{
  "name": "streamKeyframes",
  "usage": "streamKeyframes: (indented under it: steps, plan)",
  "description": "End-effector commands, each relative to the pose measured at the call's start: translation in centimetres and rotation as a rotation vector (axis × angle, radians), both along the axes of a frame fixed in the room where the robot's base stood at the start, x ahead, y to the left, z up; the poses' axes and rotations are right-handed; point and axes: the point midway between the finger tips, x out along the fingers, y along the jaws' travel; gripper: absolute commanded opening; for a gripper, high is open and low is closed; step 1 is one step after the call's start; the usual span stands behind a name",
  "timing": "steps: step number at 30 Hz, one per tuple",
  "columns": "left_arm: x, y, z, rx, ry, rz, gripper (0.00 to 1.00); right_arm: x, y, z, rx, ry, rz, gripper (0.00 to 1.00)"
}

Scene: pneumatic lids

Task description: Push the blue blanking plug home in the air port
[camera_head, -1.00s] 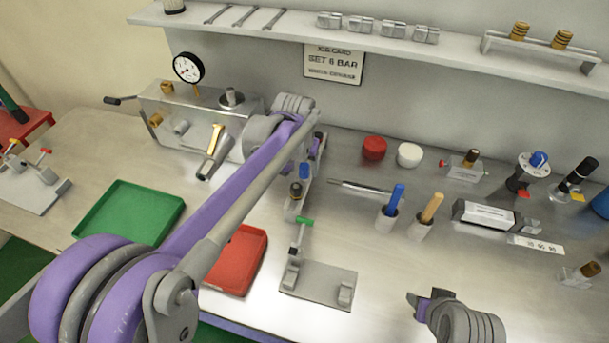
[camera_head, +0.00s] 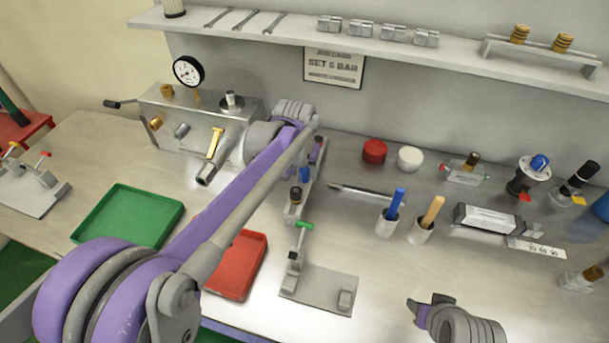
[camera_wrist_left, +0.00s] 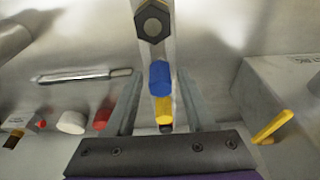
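The blue blanking plug (camera_head: 304,175) stands on a narrow pale rail (camera_head: 307,193), in line with a dark-topped brass fitting (camera_head: 296,194). In the left wrist view the plug (camera_wrist_left: 160,76) lies between the two fingers of my left gripper (camera_wrist_left: 158,70). A gap shows on each side of it, so the gripper is open. A yellow piece (camera_wrist_left: 163,110) sits just behind the plug and a hex fitting (camera_wrist_left: 153,20) ahead of it. I cannot tell how deep the plug sits. In the head view my left arm mostly hides its gripper. My right arm's end (camera_head: 425,312) shows low down; its fingers are unclear.
A metal box with a gauge (camera_head: 188,70) and a yellow-handled valve (camera_head: 215,142) stands left of the rail. A green tray (camera_head: 128,214), a red tray (camera_head: 238,268) and a clamp plate (camera_head: 320,288) lie nearer. Red (camera_head: 374,151) and white (camera_head: 410,158) caps stand to the right.

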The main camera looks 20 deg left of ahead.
Motion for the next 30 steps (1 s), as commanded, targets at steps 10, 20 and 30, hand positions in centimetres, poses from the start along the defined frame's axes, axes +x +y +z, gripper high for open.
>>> streamKeyframes:
  steps: [10,20,30]
  plan:
    - [0.0,0.0,0.0,0.000,0.000,0.000,0.00,0.0,0.0,0.0,0.000,0.000,0.000,0.50]
    - [0.0,0.0,0.7,0.000,-0.001,0.000,0.00,0.2,0.0,0.5,0.000,-0.004,0.000,0.50]
    - [0.1,0.0,2.8,0.000,-0.001,0.000,0.00,0.9,0.0,2.0,0.000,-0.017,0.000,0.50]
